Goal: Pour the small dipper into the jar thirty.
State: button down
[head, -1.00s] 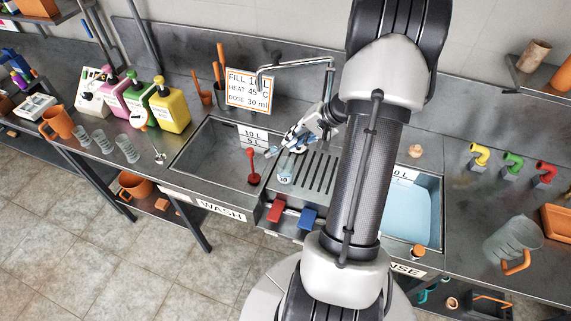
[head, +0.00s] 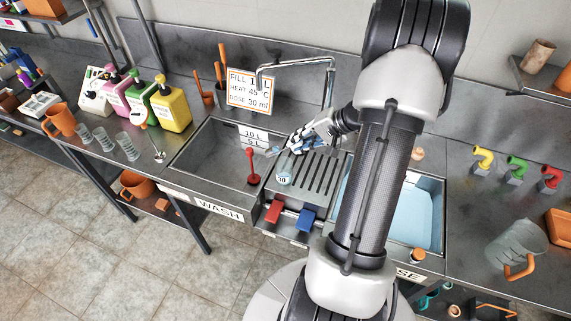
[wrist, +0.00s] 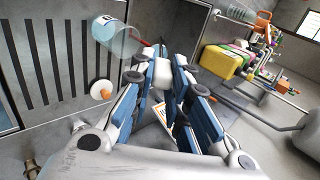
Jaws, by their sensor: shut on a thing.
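The jar thirty (head: 284,178) is a small clear jar marked 30 with a pale blue tint. It stands at the left end of the slotted drainboard. In the wrist view the jar (wrist: 117,40) shows at the upper left, beside the fingers and apart from them. My gripper (head: 297,143), with blue-padded fingers, is above and behind the jar. It is shut on what looks like the small dipper (head: 272,152), a small grey piece sticking out left over the wash sink. The fingers (wrist: 165,85) hide most of it in the wrist view, and its contents cannot be seen.
The wash sink (head: 216,158) holds an upright red plunger-like tool (head: 253,172). The rinse basin (head: 415,215) with blue water lies right of the drainboard (head: 315,178). A faucet (head: 328,80) and a sign (head: 249,92) stand behind. Pump bottles (head: 170,108) and clear cups (head: 127,145) stand left.

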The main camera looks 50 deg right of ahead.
jog(key=shift+s+d+f, duration=0.1)
jog(key=shift+s, duration=0.05)
jog(key=shift+w+f, duration=0.1)
jog(key=shift+w, duration=0.1)
jog(key=shift+s+f+t+b, duration=0.25)
jog(key=shift+s+t+b, duration=0.1)
jog(key=shift+b, duration=0.3)
jog(key=shift+w+f, duration=0.15)
jog(key=shift+f, duration=0.05)
jog(key=shift+s+d+f+t+y+b, duration=0.2)
jog(key=shift+s+f+t+y+b, duration=0.2)
jog(key=shift+f+b, duration=0.6)
